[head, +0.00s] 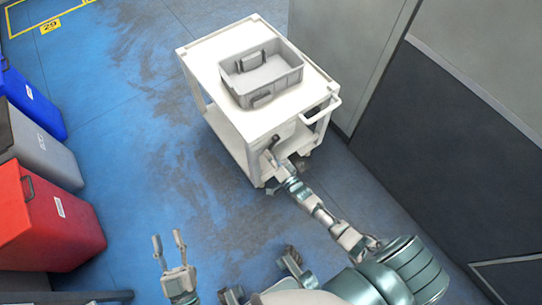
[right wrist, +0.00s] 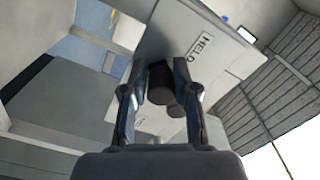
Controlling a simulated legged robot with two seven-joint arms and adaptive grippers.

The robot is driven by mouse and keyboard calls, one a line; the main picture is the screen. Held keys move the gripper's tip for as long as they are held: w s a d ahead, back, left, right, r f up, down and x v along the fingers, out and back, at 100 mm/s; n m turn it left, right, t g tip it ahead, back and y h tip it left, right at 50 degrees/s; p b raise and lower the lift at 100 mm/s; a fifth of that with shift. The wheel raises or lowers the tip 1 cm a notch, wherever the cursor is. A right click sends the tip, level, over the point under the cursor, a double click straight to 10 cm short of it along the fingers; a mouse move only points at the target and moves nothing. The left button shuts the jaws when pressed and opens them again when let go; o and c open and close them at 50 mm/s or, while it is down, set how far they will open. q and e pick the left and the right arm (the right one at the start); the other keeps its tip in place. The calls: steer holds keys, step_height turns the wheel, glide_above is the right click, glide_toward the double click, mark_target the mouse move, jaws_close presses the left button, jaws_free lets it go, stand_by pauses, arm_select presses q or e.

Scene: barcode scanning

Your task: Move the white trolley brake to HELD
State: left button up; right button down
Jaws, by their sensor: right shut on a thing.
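The white trolley (head: 206,58) stands on the blue floor, a grey crate on its top. My right gripper (head: 272,160) is at the trolley's near side, below the top. In the right wrist view my right gripper (right wrist: 158,72) has its two fingers on either side of a dark round brake knob (right wrist: 160,90) and is shut on it. A HELD label (right wrist: 201,45) is on the white panel just beyond the right finger. The knob's exact setting is unclear. My left gripper (head: 168,240) is open and empty over the floor, away from the trolley.
The grey crate (head: 289,80) sits on the trolley top near its push handle (head: 328,108). Blue (head: 32,100), grey (head: 45,158) and red (head: 55,225) bins line the left. A grey wall (head: 455,130) is close on the right. Floor between bins and trolley is clear.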

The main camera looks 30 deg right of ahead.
steer(key=shift+a, duration=0.4)
steer(key=c, duration=0.9)
jaws_free()
steer(key=shift+c, duration=0.2)
arm_select(q)
steer(key=shift+a, duration=0.2)
steer(key=shift+a, duration=0.1)
arm_select(e)
steer(key=shift+r, duration=0.1)
steer(key=shift+s, duration=0.1)
steer(key=shift+s, duration=0.35)
arm_select(q)
steer(key=shift+s, duration=0.1)
arm_select(e)
steer(key=s, duration=1.1)
steer(key=shift+d, duration=0.4)
arm_select(q)
steer(key=shift+d, duration=0.2)
